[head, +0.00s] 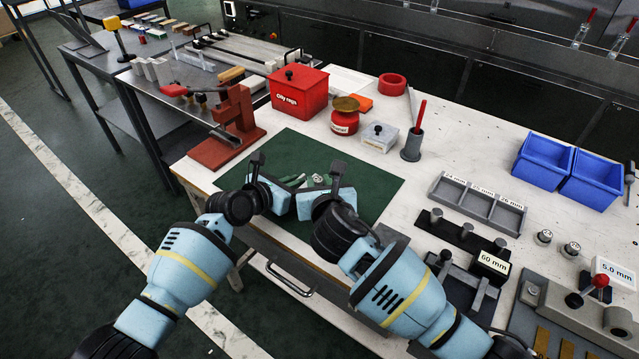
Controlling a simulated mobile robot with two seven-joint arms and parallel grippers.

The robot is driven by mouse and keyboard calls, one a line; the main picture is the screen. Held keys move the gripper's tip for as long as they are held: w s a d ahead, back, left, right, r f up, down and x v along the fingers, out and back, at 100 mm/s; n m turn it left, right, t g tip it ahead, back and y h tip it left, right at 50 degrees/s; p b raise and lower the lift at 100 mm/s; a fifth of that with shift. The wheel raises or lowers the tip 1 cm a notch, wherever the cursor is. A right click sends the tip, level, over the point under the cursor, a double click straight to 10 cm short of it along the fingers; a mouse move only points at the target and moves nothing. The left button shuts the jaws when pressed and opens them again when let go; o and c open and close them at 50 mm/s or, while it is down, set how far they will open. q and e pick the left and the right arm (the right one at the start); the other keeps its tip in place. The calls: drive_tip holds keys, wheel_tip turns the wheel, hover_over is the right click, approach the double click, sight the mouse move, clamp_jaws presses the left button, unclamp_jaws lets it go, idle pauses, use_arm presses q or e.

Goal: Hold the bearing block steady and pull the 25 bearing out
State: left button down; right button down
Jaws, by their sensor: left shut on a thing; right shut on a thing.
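My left gripper (276,182) and my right gripper (318,186) are close together over the green mat (358,173). Both are shut, each on something between their dark fingers. A small pale and green part, which appears to be the bearing block (317,179), shows between them. The grippers and wrists hide most of it. The 25 bearing cannot be told apart from the block at this size. I cannot tell whether the bearing is seated in the block or apart from it.
A red arbor press (234,122) and a red oily rags box (298,92) stand behind the mat. A grey three-slot tray (478,203) lies to the right, with blue bins (594,180) beyond. A 60 mm labelled block (490,266) is near my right arm.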

drive_tip(key=shift+r, duration=0.2)
idle(0.3)
drive_tip(key=shift+r, duration=0.55)
drive_tip(key=shift+r, duration=2.4)
use_arm(q)
drive_tip(key=c, duration=1.5)
unclamp_jaws()
drive_tip(key=shift+s, duration=0.1)
drive_tip(key=v, duration=1.2)
drive_tip(key=shift+a+f, duration=0.1)
